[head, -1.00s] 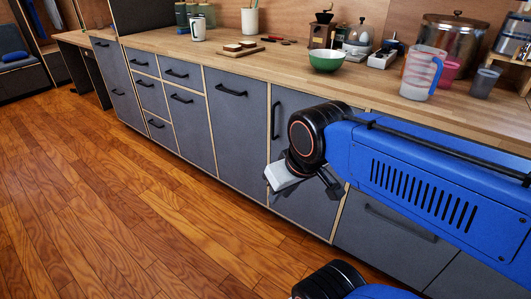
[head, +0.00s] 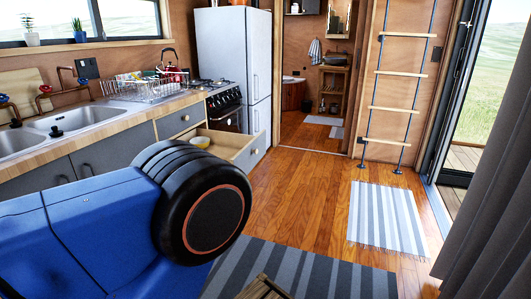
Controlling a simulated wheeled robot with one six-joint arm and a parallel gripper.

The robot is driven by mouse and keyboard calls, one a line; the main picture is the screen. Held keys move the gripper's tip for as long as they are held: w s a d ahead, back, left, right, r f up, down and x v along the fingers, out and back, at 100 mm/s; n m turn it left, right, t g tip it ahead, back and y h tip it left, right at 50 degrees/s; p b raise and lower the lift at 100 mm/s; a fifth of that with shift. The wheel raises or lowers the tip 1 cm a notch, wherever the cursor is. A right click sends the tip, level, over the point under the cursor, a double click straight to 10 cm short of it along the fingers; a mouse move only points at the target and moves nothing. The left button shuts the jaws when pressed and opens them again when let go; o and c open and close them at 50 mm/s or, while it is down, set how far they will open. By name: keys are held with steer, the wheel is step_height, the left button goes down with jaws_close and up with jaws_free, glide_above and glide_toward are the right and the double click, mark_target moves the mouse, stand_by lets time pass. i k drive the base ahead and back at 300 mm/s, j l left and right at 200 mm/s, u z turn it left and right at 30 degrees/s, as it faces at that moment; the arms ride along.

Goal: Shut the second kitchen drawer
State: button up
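My gripper is not in view.
A stove (head: 226,106) and a white fridge (head: 236,66) stand beyond the drawer. A sink (head: 75,122) and dish rack (head: 150,88) are on the counter. A striped dark rug (head: 310,270) lies in front. Wooden floor is clear to the right of the drawer.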

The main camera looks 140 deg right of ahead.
mark_target(244, 152)
steer(key=k+j+z, duration=0.15)
steer(key=k+z, duration=0.6)
steer(key=z, duration=3.5)
